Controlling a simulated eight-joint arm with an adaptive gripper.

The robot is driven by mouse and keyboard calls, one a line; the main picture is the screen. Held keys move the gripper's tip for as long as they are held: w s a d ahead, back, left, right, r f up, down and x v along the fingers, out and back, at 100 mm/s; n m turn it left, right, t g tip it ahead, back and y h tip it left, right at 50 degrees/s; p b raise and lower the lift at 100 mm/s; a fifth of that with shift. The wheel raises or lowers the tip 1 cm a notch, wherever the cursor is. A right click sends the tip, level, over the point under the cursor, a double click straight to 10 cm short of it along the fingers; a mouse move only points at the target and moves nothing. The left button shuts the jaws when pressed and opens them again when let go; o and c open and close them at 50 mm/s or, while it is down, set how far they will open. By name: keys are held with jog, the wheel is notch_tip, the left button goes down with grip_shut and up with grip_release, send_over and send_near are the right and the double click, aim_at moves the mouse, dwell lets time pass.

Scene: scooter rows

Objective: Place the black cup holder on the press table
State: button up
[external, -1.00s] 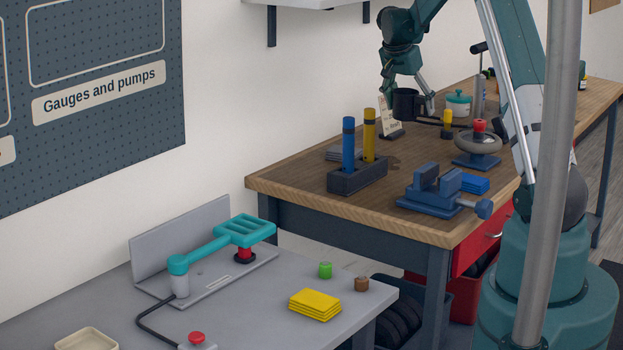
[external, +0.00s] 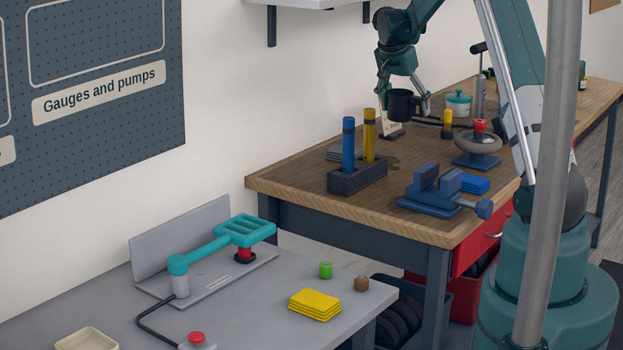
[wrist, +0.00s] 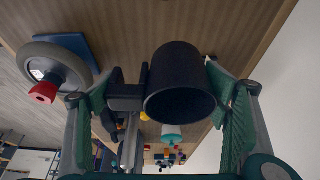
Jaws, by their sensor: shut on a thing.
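The black cup holder (external: 399,107) is a dark round cup with a side bracket. My gripper (external: 408,90) is shut on it and holds it above the back of the wooden bench. In the wrist view the cup holder (wrist: 182,85) sits between the green-padded fingers of my gripper (wrist: 168,98), its mouth facing the camera. The grey table (external: 240,318) in the left foreground carries a teal-handled press-like device (external: 215,248) and is well apart from my gripper.
On the wooden bench (external: 300,180) stand a block with blue and yellow posts (external: 357,177), a blue vise (external: 438,193) and a handwheel (external: 478,144). The grey table holds yellow pads (external: 315,305), green and brown pieces, and a tray (external: 86,340). Its front middle is fairly clear.

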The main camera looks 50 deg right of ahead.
jog(key=w+a+f+n+t+b, duration=0.1)
jog(key=w+a+n, duration=0.2)
jog(key=a, duration=0.7)
jog(key=w+a+n+t+y+b, duration=0.1)
jog(key=w+a+n, duration=0.2)
jog(key=a, duration=0.8)
jog(key=w+a+f+n+t, duration=0.1)
jog(key=w+a+n, duration=0.2)
jog(key=a, duration=0.7)
jog(key=s+a+f+n+t+y+b, duration=0.1)
jog(key=s+a+n, duration=0.15)
jog(key=a, duration=0.85)
jog(key=s+a+n+y+b, duration=0.1)
jog(key=a+n, duration=0.3)
jog(key=a, duration=0.6)
jog(key=s+a+f+n+t+y+b, duration=0.1)
jog(key=s+a+n, duration=0.15)
jog(key=a, duration=0.85)
jog(key=w+a+b, duration=0.1)
jog(key=w+a, duration=0.5)
jog(key=a, duration=0.6)
jog(key=w+a, duration=0.6)
jog(key=a, duration=0.7)
jog(key=a+f, duration=0.2)
jog(key=a, duration=0.8)
jog(key=s+a+f, duration=0.1)
jog(key=a, duration=0.9)
jog(key=shift+s+f, duration=0.15)
jog(key=shift+f, duration=0.2)
